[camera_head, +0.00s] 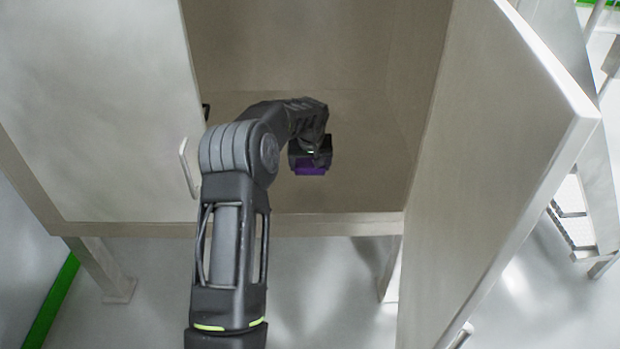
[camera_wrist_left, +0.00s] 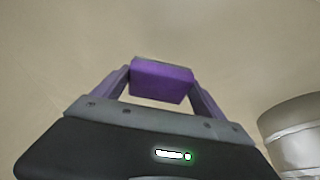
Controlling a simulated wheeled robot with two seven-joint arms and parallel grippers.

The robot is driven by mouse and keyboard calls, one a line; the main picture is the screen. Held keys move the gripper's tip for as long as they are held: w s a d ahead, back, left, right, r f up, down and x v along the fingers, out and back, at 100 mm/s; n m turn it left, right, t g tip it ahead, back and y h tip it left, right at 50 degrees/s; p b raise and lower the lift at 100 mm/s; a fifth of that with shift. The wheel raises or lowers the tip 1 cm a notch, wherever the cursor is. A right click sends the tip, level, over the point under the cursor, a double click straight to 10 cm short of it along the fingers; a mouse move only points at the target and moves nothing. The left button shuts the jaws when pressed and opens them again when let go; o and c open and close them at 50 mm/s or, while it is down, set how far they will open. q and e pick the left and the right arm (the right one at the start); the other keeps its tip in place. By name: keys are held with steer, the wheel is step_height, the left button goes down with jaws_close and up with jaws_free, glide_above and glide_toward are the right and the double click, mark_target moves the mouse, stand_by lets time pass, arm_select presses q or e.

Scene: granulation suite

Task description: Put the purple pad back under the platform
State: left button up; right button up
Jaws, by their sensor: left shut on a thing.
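The purple pad (camera_head: 311,168) is a small block at the end of my left arm, inside an open cabinet. My left gripper (camera_head: 311,157) is shut on it. In the left wrist view the purple pad (camera_wrist_left: 161,80) sits between the two fingers of my left gripper (camera_wrist_left: 160,88), with a plain beige surface behind it. I cannot tell whether the pad touches the cabinet floor. My right gripper is not in view. I cannot make out a platform for certain.
The cabinet's right door (camera_head: 500,150) stands wide open toward me. The left door (camera_head: 100,110) is shut and has a handle (camera_head: 187,168). The cabinet floor (camera_head: 365,180) around the gripper looks clear. A pale round object (camera_wrist_left: 295,135) shows at the lower right of the left wrist view.

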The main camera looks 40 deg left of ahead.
mark_target(310, 172)
arm_select(q)
steer(key=shift+f+b, duration=0.7)
steer(key=shift+f, duration=1.75)
steer(key=shift+f, duration=0.2)
steer(key=o, duration=1.4)
steer(key=shift+r, duration=0.15)
steer(key=shift+s+d+r, duration=0.1)
steer(key=shift+r, duration=0.45)
steer(key=p+v, duration=0.2)
steer(key=v, duration=0.9)
steer(key=shift+p, duration=0.3)
